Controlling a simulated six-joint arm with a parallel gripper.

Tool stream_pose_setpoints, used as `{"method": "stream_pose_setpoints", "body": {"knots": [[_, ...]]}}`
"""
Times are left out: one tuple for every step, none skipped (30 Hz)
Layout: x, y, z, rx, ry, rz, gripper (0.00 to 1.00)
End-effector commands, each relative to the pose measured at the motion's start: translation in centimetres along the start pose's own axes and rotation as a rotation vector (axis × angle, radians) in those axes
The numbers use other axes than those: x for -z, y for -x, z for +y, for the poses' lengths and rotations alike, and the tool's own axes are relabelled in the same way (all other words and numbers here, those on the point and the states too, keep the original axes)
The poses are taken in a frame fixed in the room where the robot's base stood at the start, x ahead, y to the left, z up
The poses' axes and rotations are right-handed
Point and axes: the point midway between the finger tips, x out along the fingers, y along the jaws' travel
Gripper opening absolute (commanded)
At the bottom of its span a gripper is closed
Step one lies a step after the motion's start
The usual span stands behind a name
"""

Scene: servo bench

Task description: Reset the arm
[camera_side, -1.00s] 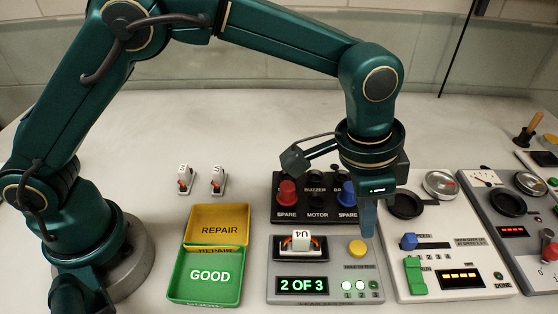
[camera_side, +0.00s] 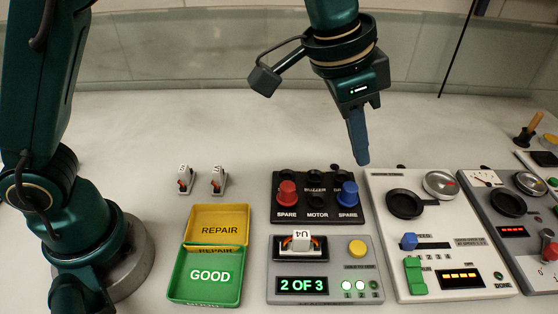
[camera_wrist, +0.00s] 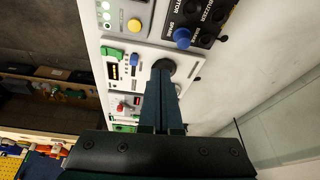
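My gripper (camera_side: 361,160) is raised above the bench behind the panels, its fingers pointing down and slightly tilted. It looks shut and empty, with nothing between the fingers. In the wrist view my gripper (camera_wrist: 160,72) also shows its two fingers side by side. A servo marked U4 (camera_side: 301,241) sits in the slot of the grey tester (camera_side: 325,262), whose display reads "2 OF 3". Two more servos, one on the left (camera_side: 185,180) and one on the right (camera_side: 218,180), stand on the bench.
A yellow REPAIR tray (camera_side: 240,213) and a green GOOD tray (camera_side: 236,297) lie left of the tester. A black panel (camera_side: 317,202) with red and blue knobs is behind it. A white panel (camera_side: 440,214) and a grey panel (camera_side: 505,243) stand right. The back bench is clear.

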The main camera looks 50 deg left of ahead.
Motion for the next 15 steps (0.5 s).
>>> {"method": "stream_pose_setpoints", "body": {"knots": [[-0.6,2.0,-1.4,0.021,0.04,0.031,0.0],[-1.1,2.9,-2.0,0.032,0.062,0.042,0.0],[-1.8,4.0,-2.8,0.045,0.09,0.058,0.0],[-2.4,4.8,-3.3,0.056,0.111,0.069,0.0],[-3.0,5.6,-3.8,0.066,0.132,0.079,0.0],[-3.9,6.5,-4.4,0.08,0.16,0.093,0.0],[-4.6,7.1,-4.7,0.091,0.18,0.102,0.0],[-5.4,7.7,-5.1,0.102,0.202,0.112,0.0],[-6.4,8.4,-5.5,0.116,0.23,0.123,0.0],[-7.3,8.9,-5.7,0.126,0.251,0.131,0.0],[-8.1,9.3,-5.9,0.137,0.273,0.139,0.0],[-9.2,9.8,-6.1,0.151,0.301,0.149,0.0],[-10.1,10.1,-6.2,0.161,0.322,0.157,0.0],[-11.0,10.3,-6.3,0.172,0.344,0.162,0.0],[-12.2,10.5,-6.3,0.185,0.373,0.171,0.0]]}}
